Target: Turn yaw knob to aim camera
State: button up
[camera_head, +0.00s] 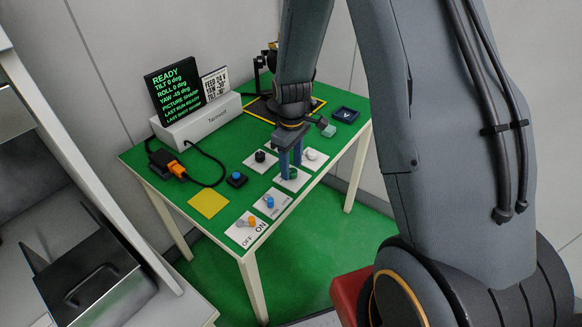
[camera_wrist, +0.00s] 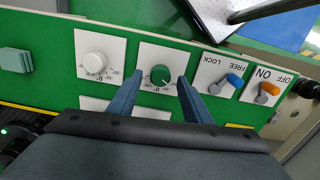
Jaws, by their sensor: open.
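A green knob (camera_head: 293,174) sits on a white plate on the green table. In the wrist view the green knob (camera_wrist: 160,74) stands between my fingertips; I cannot read its label or tell whether they touch it. My gripper (camera_head: 290,170) points down, open, and it also shows in the wrist view (camera_wrist: 159,84). A white knob (camera_head: 311,155) and a black knob (camera_head: 260,157) sit on plates nearby. The display (camera_head: 174,85) reads READY, TILT 0, ROLL 0, YAW -45 deg and PICTURE SHARP. The gimbal camera (camera_head: 262,66) at the back is partly hidden by my arm.
A blue FREE/LOCK lever (camera_wrist: 235,80) and an orange OFF/ON lever (camera_wrist: 269,89) stand beside the green knob.

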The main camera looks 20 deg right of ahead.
aim_at(291, 170)
notch_tip(291, 170, up, 7)
jog(key=shift+f+b, duration=0.2)
jog(key=shift+b, duration=0.45)
jog(key=s+r+m, duration=0.3)
jog(key=s+m, duration=0.1)
jog(key=s, duration=0.4)
jog(key=s+r+m+t, duration=0.1)
jog(key=s+r+m, duration=0.2)
jog(key=s, duration=0.6)
jog(key=shift+a+r+m, duration=0.15)
jog(key=shift+r+m, duration=0.15)
jog(key=shift+m, duration=0.2)
dwell(3.7)
